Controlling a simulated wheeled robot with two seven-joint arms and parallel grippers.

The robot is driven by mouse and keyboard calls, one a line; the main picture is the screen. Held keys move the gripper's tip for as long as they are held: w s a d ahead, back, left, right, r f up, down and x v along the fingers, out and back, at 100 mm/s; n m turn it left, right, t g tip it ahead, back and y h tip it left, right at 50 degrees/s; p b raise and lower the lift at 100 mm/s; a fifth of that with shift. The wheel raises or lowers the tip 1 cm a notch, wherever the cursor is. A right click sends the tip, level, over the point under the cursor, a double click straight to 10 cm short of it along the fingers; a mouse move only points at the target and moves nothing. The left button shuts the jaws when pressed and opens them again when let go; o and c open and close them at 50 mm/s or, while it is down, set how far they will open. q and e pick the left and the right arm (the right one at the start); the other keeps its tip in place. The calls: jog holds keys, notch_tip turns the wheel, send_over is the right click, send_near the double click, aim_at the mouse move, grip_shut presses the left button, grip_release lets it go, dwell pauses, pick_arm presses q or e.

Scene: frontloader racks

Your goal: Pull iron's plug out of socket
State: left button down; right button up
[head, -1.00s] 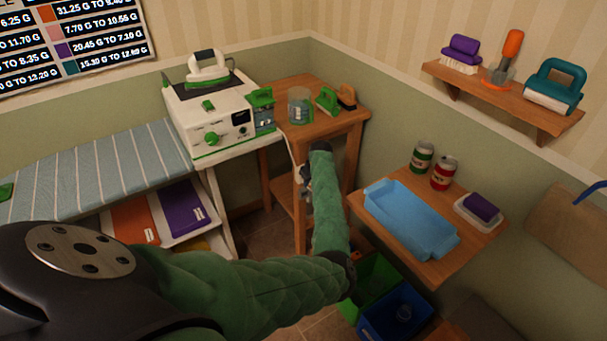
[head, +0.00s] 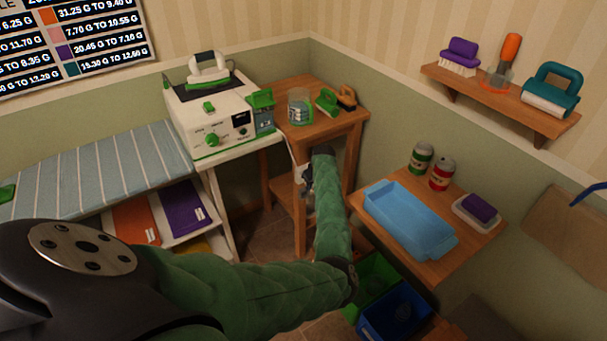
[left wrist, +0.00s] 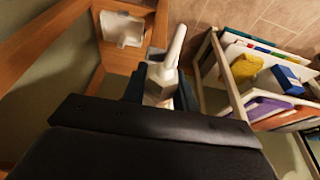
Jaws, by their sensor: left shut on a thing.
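The iron (head: 208,70) is white and green and rests on its white base unit (head: 215,120) at the back left. A white socket box (left wrist: 122,28) is fixed to the wooden side table's frame; it also shows beside the gripper in the head view (head: 301,172). My left gripper (left wrist: 158,88) is shut on the white plug (left wrist: 160,90), whose pale cord end (left wrist: 176,45) points up in the left wrist view. The plug appears apart from the socket there. In the head view my forearm partly hides the left gripper (head: 307,183). My right gripper is not in view.
The wooden side table (head: 310,128) carries a glass jar (head: 300,106) and brushes. A wall table (head: 432,270) with a blue tray (head: 410,220) stands right of my left arm. Green (head: 372,275) and blue bins (head: 395,312) are below. A striped ironing board (head: 90,175) is left.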

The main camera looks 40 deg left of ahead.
pick_arm(q)
jog(key=d, duration=0.1)
jog(key=s+d+p, duration=0.1)
jog(key=d+p, duration=0.1)
jog(key=shift+s+d, duration=0.3)
jog(key=shift+d, duration=0.1)
